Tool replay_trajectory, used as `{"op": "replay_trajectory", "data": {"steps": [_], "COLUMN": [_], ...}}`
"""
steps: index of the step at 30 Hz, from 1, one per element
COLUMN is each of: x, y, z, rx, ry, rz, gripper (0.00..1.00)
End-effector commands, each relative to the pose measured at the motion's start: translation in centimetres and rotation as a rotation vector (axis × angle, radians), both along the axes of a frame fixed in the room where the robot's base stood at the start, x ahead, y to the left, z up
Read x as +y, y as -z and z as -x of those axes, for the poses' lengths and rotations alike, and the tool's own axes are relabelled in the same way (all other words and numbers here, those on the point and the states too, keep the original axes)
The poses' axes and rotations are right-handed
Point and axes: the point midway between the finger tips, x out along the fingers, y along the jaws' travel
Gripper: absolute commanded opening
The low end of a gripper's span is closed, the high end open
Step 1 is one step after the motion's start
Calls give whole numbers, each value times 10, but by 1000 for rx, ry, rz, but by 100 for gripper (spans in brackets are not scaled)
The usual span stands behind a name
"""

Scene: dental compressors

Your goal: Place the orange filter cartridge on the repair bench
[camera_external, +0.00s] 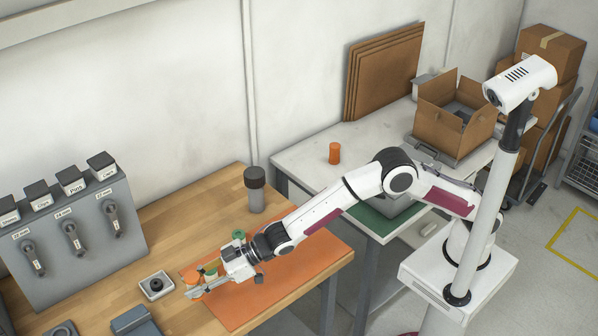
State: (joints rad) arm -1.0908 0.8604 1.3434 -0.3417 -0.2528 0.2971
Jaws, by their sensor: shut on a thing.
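A small orange cartridge (192,276) is at the fingertips of my gripper (203,281), low over the orange mat (295,282) on the wooden bench. My gripper reaches in from the right and is shut, apparently on this cartridge. The fingers partly hide it, and I cannot tell whether it touches the mat. A small green piece (211,271) shows right beside it, close to the fingers. Another orange cylinder (335,153) stands upright on the white table (300,154) at the back. The wooden bench (180,226) fills the lower left.
A green-topped part (238,235) stands just behind my gripper. A dark-capped grey cylinder (255,190) stands farther back. A small square tray (156,285) lies left of the mat. A grey labelled dispenser (75,240) stands at the left. The mat's right part is clear.

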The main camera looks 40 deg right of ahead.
Motion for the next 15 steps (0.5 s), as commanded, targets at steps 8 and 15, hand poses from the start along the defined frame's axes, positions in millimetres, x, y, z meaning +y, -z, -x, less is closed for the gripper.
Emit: {"op": "replay_trajectory", "data": {"steps": [8,15], "x": [0,0], "y": [1,25], "z": [0,0], "rx": [0,2], "ry": [0,1], "rz": [0,1], "gripper": [4,4]}}
